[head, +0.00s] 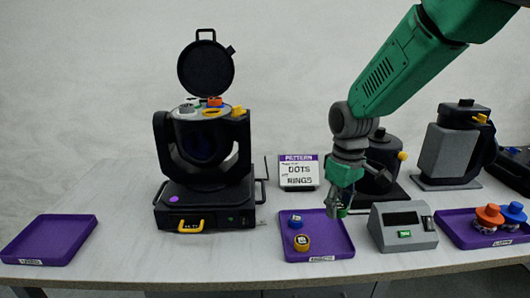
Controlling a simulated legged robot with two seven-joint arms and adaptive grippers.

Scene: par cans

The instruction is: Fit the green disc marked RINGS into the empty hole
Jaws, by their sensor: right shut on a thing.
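My right gripper (341,207) hangs low over the right part of the middle purple tray (332,247). It is shut on a small green thing (341,212), which looks like the green disc; its marking cannot be read and the fingers hide much of it. The black stage light (203,145) stands left of centre with its round lid (206,68) raised. Small coloured parts sit in its open top (211,108); the empty hole cannot be made out from here. A pattern sign (299,172) reads DOTS and RINGS. My left gripper is not in view.
A blue disc (295,221) and a yellow disc (302,242) lie in the middle tray. A grey box with a display (402,227) stands right of it. An empty purple tray (49,240) is at left; another (459,228) at right holds orange and blue knobs.

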